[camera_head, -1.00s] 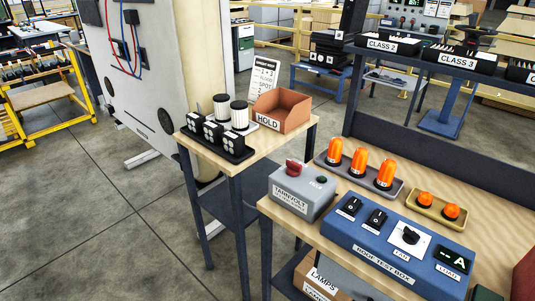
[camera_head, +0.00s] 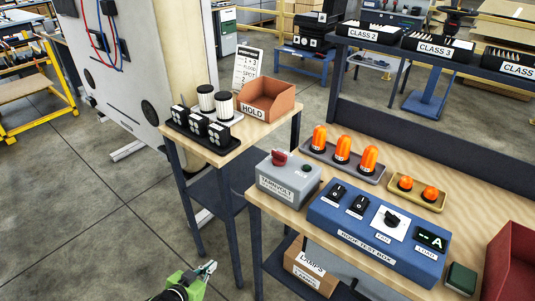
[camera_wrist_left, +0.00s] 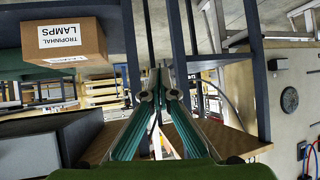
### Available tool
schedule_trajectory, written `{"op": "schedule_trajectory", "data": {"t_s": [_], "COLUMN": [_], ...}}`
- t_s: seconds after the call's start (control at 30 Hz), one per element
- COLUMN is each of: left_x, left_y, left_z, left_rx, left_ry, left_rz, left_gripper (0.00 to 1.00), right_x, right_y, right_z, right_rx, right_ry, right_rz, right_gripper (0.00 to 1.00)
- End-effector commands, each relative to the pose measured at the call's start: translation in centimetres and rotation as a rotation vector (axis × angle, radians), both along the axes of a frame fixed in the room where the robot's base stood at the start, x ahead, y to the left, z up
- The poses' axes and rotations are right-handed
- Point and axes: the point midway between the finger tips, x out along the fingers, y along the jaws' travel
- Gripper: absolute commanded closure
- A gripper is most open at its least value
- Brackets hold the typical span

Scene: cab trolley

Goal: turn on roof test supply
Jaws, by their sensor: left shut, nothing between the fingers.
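The blue roof test box (camera_head: 375,240) sits on the wooden bench at right. Its top has two black rocker switches (camera_head: 348,197), a black knob (camera_head: 391,219) on a white plate, and a dark display (camera_head: 431,238) showing "--A". Left of it stands a grey box (camera_head: 289,180) with a red knob (camera_head: 280,157) and a small dark green button; its front label is hard to read. My left gripper (camera_head: 208,267) is shut and empty, low in front of the bench, apart from both boxes. Its closed fingers show in the left wrist view (camera_wrist_left: 158,97). My right gripper is not in view.
Orange lamps (camera_head: 342,149) stand in trays behind the boxes. A dark red bin (camera_head: 509,267) is at the right. A lamps carton (camera_head: 311,269) sits on the shelf below. A side table (camera_head: 255,143) holds a HOLD bin (camera_head: 270,98). Floor left of the gripper is clear.

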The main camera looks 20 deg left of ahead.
Motion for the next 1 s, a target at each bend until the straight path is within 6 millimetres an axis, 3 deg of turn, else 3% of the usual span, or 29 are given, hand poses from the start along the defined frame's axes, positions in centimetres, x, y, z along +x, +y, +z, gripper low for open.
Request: {"op": "schedule_trajectory", "data": {"t_s": [0.03,0.1,0.2,0.3,0.4,0.53,1.0], "left_x": [2.7,5.2,7.0,7.3,7.2,7.0,7.8], "left_y": [-0.5,-1.7,-3.9,-6.1,-7.6,-8.4,-8.6], "left_z": [6.1,13.1,21.7,27.9,31.7,33.6,33.8], "left_rx": [-0.018,-0.052,-0.100,-0.141,-0.167,-0.183,-0.183], "left_ry": [-0.103,-0.223,-0.360,-0.455,-0.511,-0.539,-0.545], "left_rz": [-0.032,-0.076,-0.143,-0.202,-0.243,-0.265,-0.264], "left_gripper": [1.00,1.00,1.00,1.00,1.00,1.00,1.00], "right_x": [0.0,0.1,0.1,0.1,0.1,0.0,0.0], "right_y": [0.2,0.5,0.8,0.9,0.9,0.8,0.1], "right_z": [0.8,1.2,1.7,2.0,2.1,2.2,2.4], "right_rx": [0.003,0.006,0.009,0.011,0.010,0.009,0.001], "right_ry": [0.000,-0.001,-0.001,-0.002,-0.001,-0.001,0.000], "right_rz": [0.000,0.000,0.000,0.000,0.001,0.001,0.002], "right_gripper": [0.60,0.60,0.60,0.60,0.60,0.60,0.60]}}
